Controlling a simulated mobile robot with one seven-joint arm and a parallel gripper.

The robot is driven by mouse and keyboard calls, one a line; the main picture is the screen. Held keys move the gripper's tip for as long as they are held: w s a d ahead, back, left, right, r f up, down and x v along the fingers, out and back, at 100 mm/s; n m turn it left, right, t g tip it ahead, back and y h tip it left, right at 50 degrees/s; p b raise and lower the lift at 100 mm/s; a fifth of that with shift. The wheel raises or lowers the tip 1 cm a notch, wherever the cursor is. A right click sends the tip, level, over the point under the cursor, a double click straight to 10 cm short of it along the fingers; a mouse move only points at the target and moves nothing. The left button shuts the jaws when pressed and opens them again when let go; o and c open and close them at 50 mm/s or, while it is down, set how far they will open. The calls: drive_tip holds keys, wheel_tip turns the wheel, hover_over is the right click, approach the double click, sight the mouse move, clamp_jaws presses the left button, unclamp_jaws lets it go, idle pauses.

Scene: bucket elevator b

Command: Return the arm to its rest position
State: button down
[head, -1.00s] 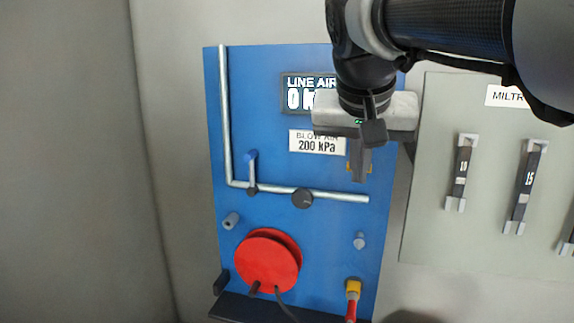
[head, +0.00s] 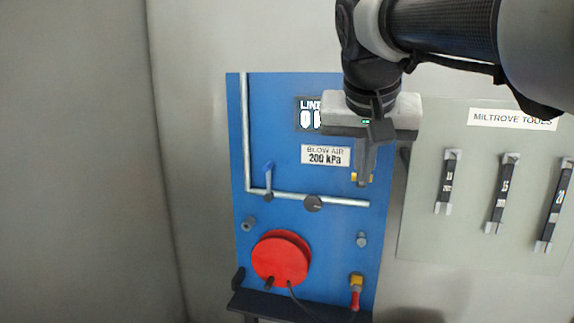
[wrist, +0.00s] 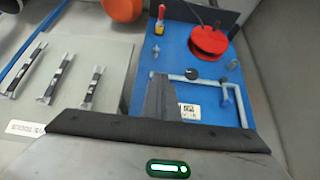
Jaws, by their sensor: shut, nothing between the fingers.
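My gripper (head: 366,165) hangs pointing down in front of the right part of the blue panel (head: 335,232) in the head view. Its fingers are together with nothing between them. It covers part of the dark display (head: 306,114), so its text is only partly readable. In the wrist view the fingers (wrist: 160,100) show as a dark shape against the blue panel (wrist: 180,50). I cannot tell the gap between the fingers and the panel.
The panel carries a blue-handled valve (head: 268,178), a grey pipe (head: 247,130), a dark knob (head: 313,203), a red reel (head: 282,258) and a red-and-yellow nozzle (head: 356,290). A tool board (head: 430,225) with several tools is at right. Plain wall is at left.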

drive_tip(key=shift+w, duration=0.1)
drive_tip(key=s+f+n+y+p, duration=0.1)
drive_tip(key=s+f+p, duration=0.3)
drive_tip(key=s, duration=0.4)
drive_tip(key=s+a+f+n+g+y+p, duration=0.1)
drive_tip(key=s+f+n+p, duration=0.1)
drive_tip(key=s+f+p, duration=0.3)
drive_tip(key=s+p, duration=0.1)
drive_tip(key=s, duration=0.3)
drive_tip(key=shift+s+n+p, duration=0.25)
drive_tip(key=shift+n+p, duration=0.05)
